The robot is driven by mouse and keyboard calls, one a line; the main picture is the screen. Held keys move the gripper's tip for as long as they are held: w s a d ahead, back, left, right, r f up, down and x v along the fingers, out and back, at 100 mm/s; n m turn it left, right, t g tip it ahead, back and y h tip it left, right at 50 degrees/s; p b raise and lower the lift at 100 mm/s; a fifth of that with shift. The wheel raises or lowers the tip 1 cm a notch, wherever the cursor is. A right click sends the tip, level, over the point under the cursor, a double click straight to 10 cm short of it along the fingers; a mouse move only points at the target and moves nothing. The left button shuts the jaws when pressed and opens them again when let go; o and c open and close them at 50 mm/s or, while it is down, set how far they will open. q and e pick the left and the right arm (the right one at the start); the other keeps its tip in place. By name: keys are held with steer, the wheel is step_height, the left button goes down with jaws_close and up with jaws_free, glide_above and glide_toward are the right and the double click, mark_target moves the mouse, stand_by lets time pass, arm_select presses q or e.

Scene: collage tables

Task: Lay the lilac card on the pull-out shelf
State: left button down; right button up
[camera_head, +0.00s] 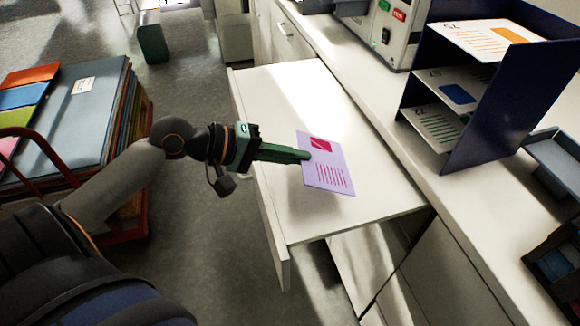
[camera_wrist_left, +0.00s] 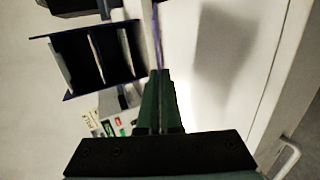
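The lilac card (camera_head: 330,178), with a pink block and pink lines, is at the fingertips of my left gripper (camera_head: 305,156). The gripper is shut on its near edge. The card is over the white pull-out shelf (camera_head: 295,92) and appears held above it. In the left wrist view the card is a thin lilac strip seen edge-on (camera_wrist_left: 157,40) between the green fingers (camera_wrist_left: 160,85), with a dark shadow on the white surface beside it. The head view does not show my right gripper.
A navy sorter (camera_head: 490,110) with several printed cards stands on the white counter (camera_head: 400,125) to the right. A grey machine (camera_head: 390,30) with red and green buttons stands behind. A red cart (camera_head: 125,225) with coloured boards is on the left. The shelf's far part is bare.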

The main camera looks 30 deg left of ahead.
arm_select(q)
steer(key=w+a+r+n+g+y+p, duration=0.1)
steer(key=w+a+r+y, duration=0.15)
steer(key=a+r, duration=0.35)
steer(key=shift+n+y, duration=0.35)
steer(key=shift+n, duration=0.05)
step_height(320, 180, down, 9)
steer(key=b, duration=0.7)
steer(key=shift+a+r+b, duration=0.15)
steer(key=shift+r+b, duration=0.05)
steer(key=shift+b, duration=0.1)
steer(key=shift+f, duration=0.45)
steer(key=c, duration=1.3)
jaws_free()
steer(key=shift+o, duration=0.2)
steer(key=p+v, duration=0.8)
steer(key=shift+r, duration=0.1)
